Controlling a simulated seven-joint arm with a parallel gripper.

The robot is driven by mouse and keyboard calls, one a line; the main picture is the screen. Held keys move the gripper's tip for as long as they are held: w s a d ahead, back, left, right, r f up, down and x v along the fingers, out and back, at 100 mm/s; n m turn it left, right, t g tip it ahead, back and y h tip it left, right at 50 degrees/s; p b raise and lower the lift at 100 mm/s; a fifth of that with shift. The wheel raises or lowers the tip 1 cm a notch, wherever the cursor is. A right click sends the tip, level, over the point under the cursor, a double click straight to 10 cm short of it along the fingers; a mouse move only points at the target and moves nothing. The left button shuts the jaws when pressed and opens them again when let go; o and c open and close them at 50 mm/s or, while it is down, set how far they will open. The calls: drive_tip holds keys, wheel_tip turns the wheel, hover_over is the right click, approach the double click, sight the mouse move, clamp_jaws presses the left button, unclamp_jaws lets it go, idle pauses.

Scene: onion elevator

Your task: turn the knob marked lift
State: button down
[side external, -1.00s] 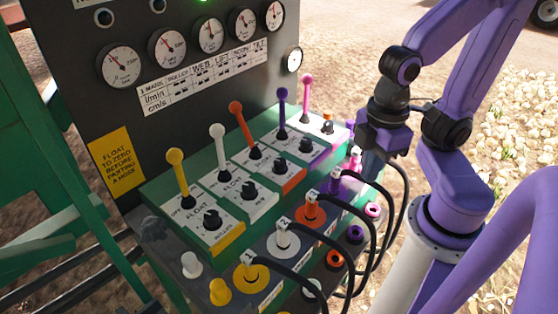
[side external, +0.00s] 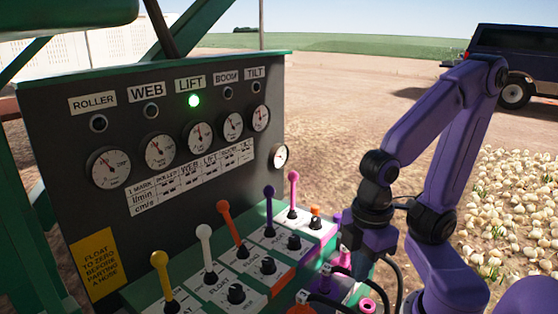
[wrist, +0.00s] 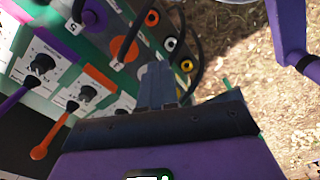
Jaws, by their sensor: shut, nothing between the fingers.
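The panel has a LIFT label (side external: 190,83), third of its row, with a lit green lamp (side external: 194,100) below it. The third lever (side external: 232,222) is orange, and a black knob (side external: 268,265) stands on its orange-edged plate. That knob also shows in the wrist view (wrist: 88,92), at left. The knob's own lettering is too small to read. My gripper (wrist: 158,85) is shut and empty, to the right of the knob and apart from it, over the hose couplings. In the side view its fingertips are hard to make out.
Other levers are yellow (side external: 164,280), white (side external: 206,250), purple (side external: 269,210) and pink (side external: 293,192). Black hoses (side external: 345,272) loop close to my gripper. A purple-edged plate has a neighbouring knob (wrist: 42,63). Onions (side external: 515,195) lie on open ground at right.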

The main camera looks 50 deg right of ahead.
drive_tip(key=c, duration=1.1)
unclamp_jaws()
drive_tip(key=shift+w+a, duration=0.1)
drive_tip(key=shift+w, duration=0.05)
drive_tip(key=shift+c, duration=0.2)
drive_tip(key=o, duration=0.4)
drive_tip(key=w+r, duration=0.1)
drive_tip(key=w, duration=0.2)
drive_tip(key=w+a+r, duration=0.1)
drive_tip(key=w, duration=0.2)
drive_tip(key=w+a+r, duration=0.1)
drive_tip(key=w, duration=0.3)
drive_tip(key=shift+a+r, duration=0.15)
drive_tip(key=shift+r, duration=0.15)
drive_tip(key=shift+c, duration=0.2)
approach(267, 261)
wheel_tip(267, 261, down, 9)
drive_tip(key=shift+w+a+f, duration=0.1)
drive_tip(key=shift+w+f, duration=0.05)
drive_tip(key=shift+f, duration=0.05)
drive_tip(key=shift+c, duration=0.3)
drive_tip(key=c, duration=1)
